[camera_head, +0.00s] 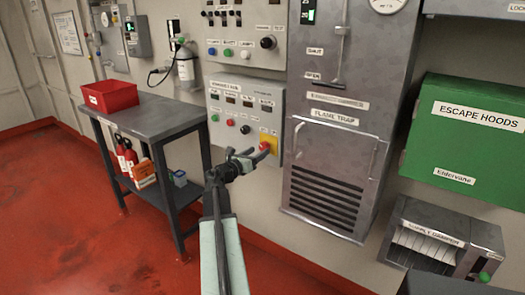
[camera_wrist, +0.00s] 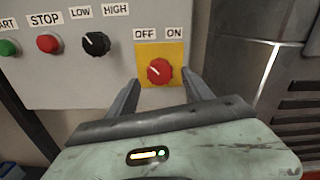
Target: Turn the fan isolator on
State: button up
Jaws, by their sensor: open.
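The fan isolator is a red rotary knob (camera_wrist: 160,71) on a yellow plate (camera_wrist: 174,51), with OFF printed at upper left and ON at upper right. A pale pointer mark on the knob slants up and left toward OFF. In the head view the knob (camera_head: 265,146) sits at the lower right of a grey wall panel. My gripper (camera_wrist: 161,78) is open, with one finger on each side of the knob's lower part. The fingers look close to the plate; I cannot tell whether they touch the knob.
The same panel carries a black LOW/HIGH selector (camera_wrist: 96,44) and a red STOP button (camera_wrist: 48,43) to the left. The metal flame trap cabinet (camera_head: 335,170) stands right of the panel. A steel table (camera_head: 150,118) with a red bin (camera_head: 110,96) is at left.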

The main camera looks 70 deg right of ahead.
aim_at(262, 148)
jog(key=x, duration=0.4)
jog(key=shift+d, duration=0.4)
